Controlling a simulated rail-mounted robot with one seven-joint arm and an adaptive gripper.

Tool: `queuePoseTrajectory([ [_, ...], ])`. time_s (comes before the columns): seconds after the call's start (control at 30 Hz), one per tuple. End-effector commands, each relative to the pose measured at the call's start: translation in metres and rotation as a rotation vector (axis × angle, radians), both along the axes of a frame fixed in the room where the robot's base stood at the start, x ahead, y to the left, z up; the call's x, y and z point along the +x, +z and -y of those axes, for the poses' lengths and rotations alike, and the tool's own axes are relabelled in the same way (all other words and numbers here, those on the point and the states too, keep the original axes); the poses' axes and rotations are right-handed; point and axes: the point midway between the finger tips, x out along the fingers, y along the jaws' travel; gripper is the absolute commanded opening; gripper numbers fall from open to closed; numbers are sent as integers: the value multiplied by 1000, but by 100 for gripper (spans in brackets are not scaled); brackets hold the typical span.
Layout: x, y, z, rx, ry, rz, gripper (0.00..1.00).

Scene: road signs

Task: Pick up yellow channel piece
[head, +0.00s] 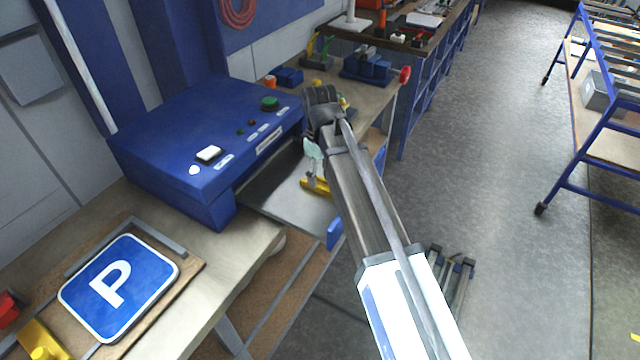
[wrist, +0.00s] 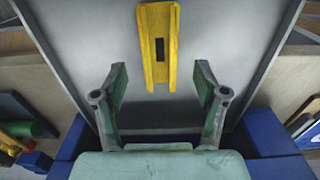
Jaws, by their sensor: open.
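The yellow channel piece (wrist: 174,72) lies on a flat grey tray in the wrist view, its long side running away from me, with a dark slot in its middle. My gripper (wrist: 160,84) is open and empty. Its two fingers are to the left and right of the piece's near end, apart from it. In the head view, the yellow piece (head: 315,186) shows partly on the grey tray (head: 285,196) of the blue machine. My gripper (head: 313,150) is above it there, and my arm hides part of the area.
The blue machine (head: 200,140) with buttons stands behind the tray. A blue parking sign (head: 118,287) lies on a board at the front left. Blue blocks (head: 368,66) and tools are on the bench further back.

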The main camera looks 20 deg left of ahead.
Motion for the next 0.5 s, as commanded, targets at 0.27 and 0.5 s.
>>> queuePoseTrajectory([
  [0.27,-1,-28,1,-1,0,-1,72],
  [0.5,0,-33,1,0,0,0,72],
])
